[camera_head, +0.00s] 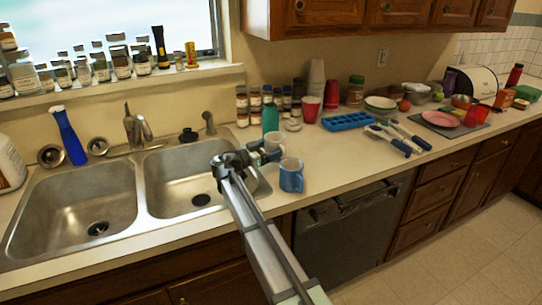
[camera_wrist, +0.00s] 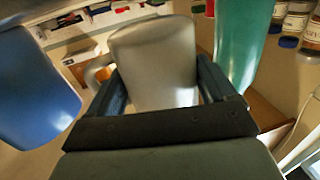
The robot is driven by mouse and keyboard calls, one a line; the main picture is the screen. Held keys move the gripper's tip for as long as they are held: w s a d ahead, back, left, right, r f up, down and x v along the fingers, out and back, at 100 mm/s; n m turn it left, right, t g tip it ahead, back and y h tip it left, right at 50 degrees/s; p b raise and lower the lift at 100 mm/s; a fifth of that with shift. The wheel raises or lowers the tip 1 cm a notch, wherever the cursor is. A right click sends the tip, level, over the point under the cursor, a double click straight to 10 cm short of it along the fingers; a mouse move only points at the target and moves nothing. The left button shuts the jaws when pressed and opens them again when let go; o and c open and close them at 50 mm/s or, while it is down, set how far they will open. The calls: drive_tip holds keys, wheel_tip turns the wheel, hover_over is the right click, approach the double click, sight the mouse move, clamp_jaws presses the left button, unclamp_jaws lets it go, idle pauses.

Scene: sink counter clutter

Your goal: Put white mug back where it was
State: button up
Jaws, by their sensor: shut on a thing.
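The white mug (camera_head: 273,143) is between the fingers of my gripper (camera_head: 256,151), over the counter just right of the sink. In the wrist view the mug (camera_wrist: 154,62) fills the space between the two dark fingers of my gripper (camera_wrist: 160,92), which are shut on it. A blue mug (camera_head: 291,175) stands on the counter in front and to the right of the white mug. Whether the white mug's base touches the counter is hidden.
A teal bottle (camera_head: 270,118) stands close behind the white mug; it also shows in the wrist view (camera_wrist: 243,40). Spice jars (camera_head: 242,105) stand behind it. A blue ice tray (camera_head: 347,121) lies to the right. The double sink (camera_head: 140,190) is to the left. Counter right of the blue mug is clear.

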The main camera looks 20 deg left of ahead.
drive_tip(key=shift+f, duration=1.4)
drive_tip(key=shift+f, duration=0.1)
drive_tip(key=o, duration=1.1)
drive_tip(key=v, duration=1.2)
